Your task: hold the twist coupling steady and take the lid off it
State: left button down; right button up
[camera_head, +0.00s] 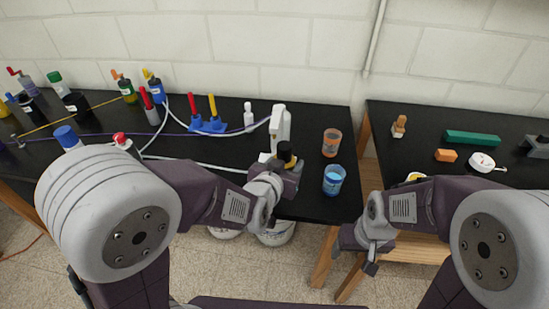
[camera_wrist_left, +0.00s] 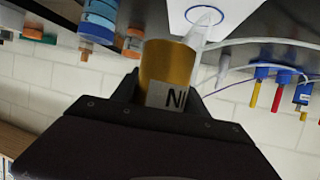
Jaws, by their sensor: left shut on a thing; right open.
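The seam between lid and body cannot be made out. My right gripper (camera_head: 371,267) is open and empty, low in front of the gap between the tables, well apart from the coupling.
A white bottle (camera_head: 281,124) stands just behind the held thing. Cables cross the left table. The right table (camera_head: 425,120) holds a green block (camera_head: 472,138) and small parts.

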dwell(0.3)
pick_arm(q)
jog(key=w+a+r+n+y+b, duration=0.1)
jog(key=w+a+n+y, duration=0.35)
jog(key=a, duration=0.65)
jog(key=w+a+r+n+y, duration=0.1)
jog(key=w+a+n+y, duration=0.35)
jog(key=a, duration=0.65)
jog(key=shift+m, duration=0.4)
jog(key=a+f+b, duration=0.2)
jog(key=a, duration=0.1)
jog(key=a+f+b, duration=0.2)
jog(key=a+b, duration=0.1)
jog(key=a, duration=0.1)
jog(key=a+f+b, duration=0.2)
jog(key=a+f, duration=0.1)
jog(key=shift+s+a+f, duration=0.1)
jog(key=shift+s+a, duration=0.25)
jog(key=shift+a, duration=0.35)
notch_tip(320, 180, down, 3)
jog(key=shift+f+b, duration=0.2)
jog(key=shift+b, duration=0.75)
jog(key=shift+f, duration=0.4)
jog(key=shift+r, duration=0.1)
pick_arm(e)
notch_tip(320, 180, down, 10)
jog(key=d, duration=0.1)
jog(key=shift+s, duration=0.25)
